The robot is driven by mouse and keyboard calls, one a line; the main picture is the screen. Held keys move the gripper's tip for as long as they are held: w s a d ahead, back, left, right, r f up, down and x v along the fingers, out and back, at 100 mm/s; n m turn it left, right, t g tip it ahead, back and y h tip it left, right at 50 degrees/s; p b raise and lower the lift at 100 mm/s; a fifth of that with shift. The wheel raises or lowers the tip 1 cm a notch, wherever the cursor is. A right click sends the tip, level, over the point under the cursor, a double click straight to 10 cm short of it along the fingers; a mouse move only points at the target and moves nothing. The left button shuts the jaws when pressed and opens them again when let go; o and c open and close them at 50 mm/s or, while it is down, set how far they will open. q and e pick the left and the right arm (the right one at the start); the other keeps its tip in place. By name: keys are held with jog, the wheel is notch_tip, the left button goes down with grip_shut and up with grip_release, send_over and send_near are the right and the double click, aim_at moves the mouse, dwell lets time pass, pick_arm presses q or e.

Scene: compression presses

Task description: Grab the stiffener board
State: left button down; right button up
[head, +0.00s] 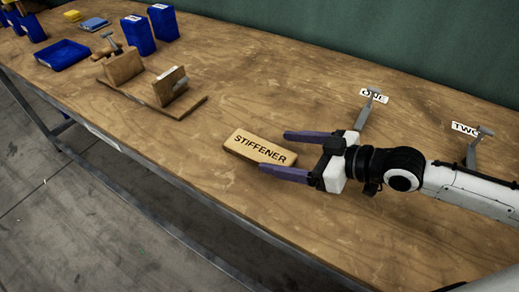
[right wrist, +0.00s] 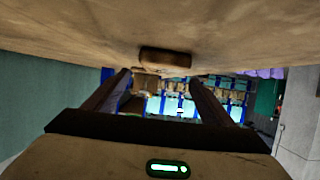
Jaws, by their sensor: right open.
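The stiffener board (head: 259,147) is a small wooden block with the word STIFFENER on it. It lies on the wooden workbench near the middle of the head view. My right gripper (head: 277,153) comes in from the right with its two purple fingers apart. The fingertips are at the right end of the board, one on the far side and one on the near side. In the right wrist view the board (right wrist: 165,58) shows ahead, between and beyond the open fingers (right wrist: 165,85). The jaws hold nothing. My left gripper is not in view.
A wooden press fixture (head: 150,92) stands farther left on the workbench (head: 215,185). Blue bins (head: 138,35) and a blue tray (head: 63,55) are at the back left. Metal posts stand by labels ONE (head: 374,96) and TWO (head: 465,128), near my right arm.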

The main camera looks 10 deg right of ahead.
aim_at(260, 149)
jog(key=x, duration=0.5)
jog(key=shift+a, duration=0.1)
jog(key=c, duration=1.2)
